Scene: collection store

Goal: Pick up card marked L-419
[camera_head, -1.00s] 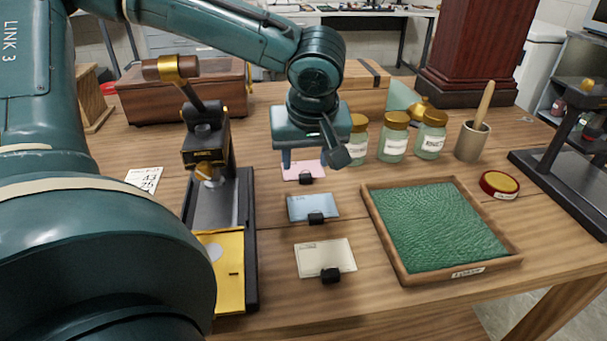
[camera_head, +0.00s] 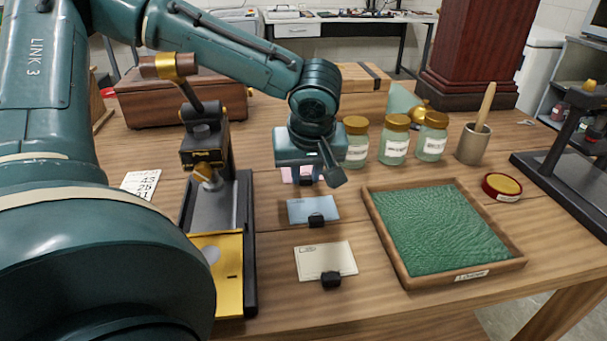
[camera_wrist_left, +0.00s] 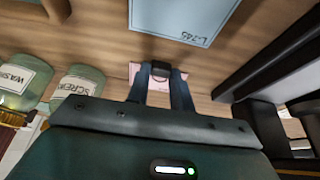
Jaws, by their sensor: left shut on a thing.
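Three cards with black clips lie in a row on the table: a pink one (camera_head: 289,174) at the back, a light blue one (camera_head: 311,210) and a cream one (camera_head: 322,259) in front. My left gripper (camera_head: 306,181) is low over the pink card and shut on its black clip (camera_wrist_left: 160,66). The pink card also shows in the left wrist view (camera_wrist_left: 135,70), mostly hidden behind the fingers, and I cannot read its mark. My right gripper is out of view.
A green-lined tray (camera_head: 395,262) stands right of the cards. Several labelled jars (camera_head: 394,143) stand close behind, right of my gripper. A stamping press with a yellow plate (camera_head: 222,262) stands to the left. A cup with a pestle (camera_head: 471,144) is at the back right.

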